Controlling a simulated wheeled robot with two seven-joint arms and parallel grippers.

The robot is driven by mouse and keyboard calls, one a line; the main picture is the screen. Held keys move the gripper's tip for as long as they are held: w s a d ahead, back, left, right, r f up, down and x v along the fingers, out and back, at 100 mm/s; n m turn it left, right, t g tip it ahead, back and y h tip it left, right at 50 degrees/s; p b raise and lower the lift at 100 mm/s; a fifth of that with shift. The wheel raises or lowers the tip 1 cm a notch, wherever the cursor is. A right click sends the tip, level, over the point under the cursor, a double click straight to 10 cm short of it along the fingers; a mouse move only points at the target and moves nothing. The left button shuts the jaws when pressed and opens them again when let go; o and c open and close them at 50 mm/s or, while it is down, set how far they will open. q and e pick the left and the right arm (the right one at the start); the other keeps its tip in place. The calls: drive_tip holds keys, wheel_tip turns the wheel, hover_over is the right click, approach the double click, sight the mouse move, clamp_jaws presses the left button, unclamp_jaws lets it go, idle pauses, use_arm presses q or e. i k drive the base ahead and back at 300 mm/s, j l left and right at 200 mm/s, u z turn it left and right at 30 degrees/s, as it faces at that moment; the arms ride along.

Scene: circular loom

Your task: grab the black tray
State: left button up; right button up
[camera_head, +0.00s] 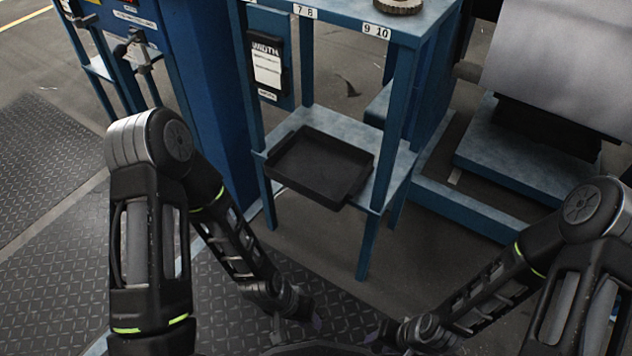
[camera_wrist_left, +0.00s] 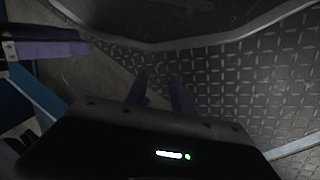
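The black tray (camera_head: 318,167) is shallow, rectangular and empty. It lies on the lower shelf of a blue stand, its near edge reaching the shelf's front. My left gripper (camera_head: 314,320) is low in front of the stand, below and well apart from the tray. In the left wrist view its two purple fingers (camera_wrist_left: 160,90) are apart with only floor between them. My right gripper (camera_head: 376,336) is low at the bottom middle, also apart from the tray; its fingers are too small and dark to read. The tray is not recognisable in the left wrist view.
The blue stand's legs and upper shelf (camera_head: 345,14) frame the tray; a round metal part (camera_head: 398,5) sits on top. A blue machine column (camera_head: 205,90) stands left, and a low blue platform (camera_head: 520,155) right. Open floor (camera_head: 410,255) lies in front.

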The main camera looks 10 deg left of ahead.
sight(328, 170)
drive_tip(key=i+j+z, duration=0.35)
drive_tip(key=j, duration=1.9)
drive_tip(key=j+z, duration=0.35)
drive_tip(key=j, duration=1.95)
